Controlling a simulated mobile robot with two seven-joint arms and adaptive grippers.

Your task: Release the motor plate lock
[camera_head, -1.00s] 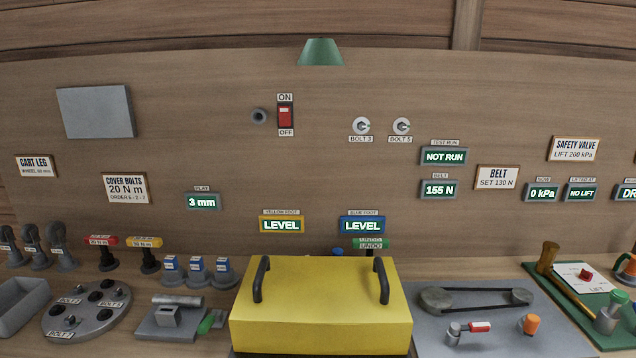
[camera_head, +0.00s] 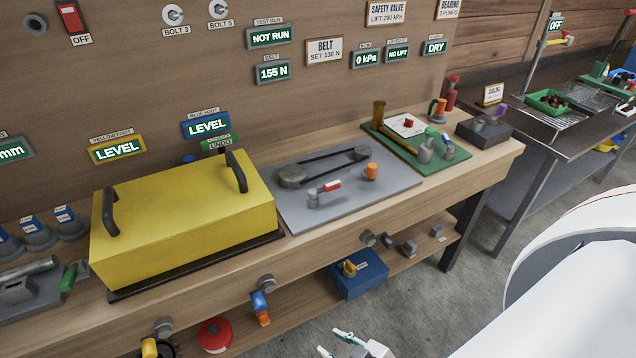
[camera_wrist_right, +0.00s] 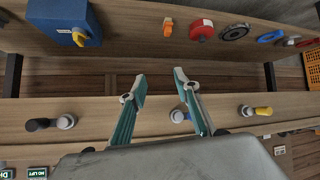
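The grey motor plate (camera_head: 345,208) lies on the bench right of the yellow cover, with a belt around two pulleys (camera_head: 323,166) on it. A small metal lever with a red handle (camera_head: 330,186), which looks like the lock, sits near its front edge. An orange knob (camera_head: 371,171) stands to the right of it. My right gripper (camera_head: 335,344) is at the bottom of the head view, in front of and below the bench top, well apart from the lever. In the right wrist view its two fingers (camera_wrist_right: 158,84) are spread with nothing between them. My left gripper is not in view.
The yellow cover (camera_head: 185,225) stands left of the plate. A green board (camera_head: 420,148) with a mallet lies right of it. Knobs (camera_head: 267,283) stick out of the bench front. A blue box (camera_head: 358,275) sits on the lower shelf. My white arm fills the lower right.

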